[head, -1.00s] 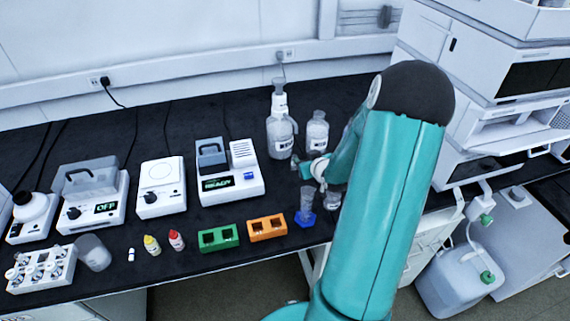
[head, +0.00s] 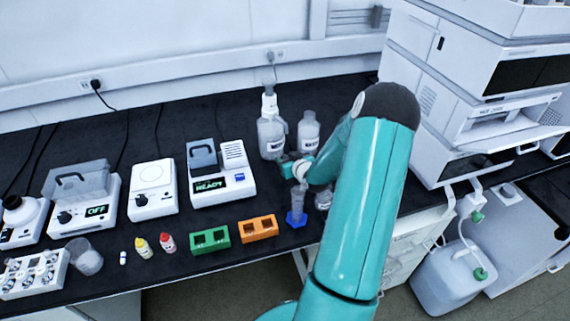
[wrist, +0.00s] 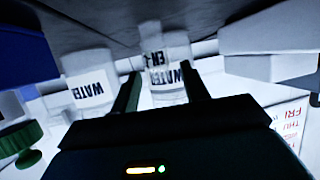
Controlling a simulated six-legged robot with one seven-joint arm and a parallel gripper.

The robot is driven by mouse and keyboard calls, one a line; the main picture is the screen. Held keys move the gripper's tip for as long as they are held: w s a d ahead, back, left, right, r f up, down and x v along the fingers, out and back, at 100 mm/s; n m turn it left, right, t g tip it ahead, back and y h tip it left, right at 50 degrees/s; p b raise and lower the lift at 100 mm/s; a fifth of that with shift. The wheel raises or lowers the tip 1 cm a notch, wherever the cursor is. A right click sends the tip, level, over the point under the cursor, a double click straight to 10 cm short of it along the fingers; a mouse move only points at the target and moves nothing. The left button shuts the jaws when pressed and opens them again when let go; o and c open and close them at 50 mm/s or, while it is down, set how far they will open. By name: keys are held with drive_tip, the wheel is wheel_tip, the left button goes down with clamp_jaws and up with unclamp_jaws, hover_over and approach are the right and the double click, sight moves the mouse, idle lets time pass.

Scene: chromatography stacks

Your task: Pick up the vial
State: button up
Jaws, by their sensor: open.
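A small white vial-like piece (head: 123,258) stands on the black bench at the left of the head view, left of a yellow bottle (head: 142,247). I take it as the vial, but it is too small to tell surely. My gripper (head: 287,165) is far to its right, just in front of the clear bottles. In the wrist view my gripper (wrist: 160,85) shows two dark fingers spread apart, with labelled bottles beyond them. The vial is not recognisable in the wrist view.
A red bottle (head: 168,243), a green rack (head: 210,239), an orange rack (head: 258,228) and a blue-based cylinder (head: 297,206) line the front edge. A clear beaker (head: 84,257) stands left of the vial. Instruments and a squeeze bottle (head: 271,137) stand behind; stacked modules (head: 470,90) are at right.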

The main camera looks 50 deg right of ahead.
drive_tip(key=shift+x, duration=0.75)
clamp_jaws()
drive_tip(key=shift+r, duration=0.15)
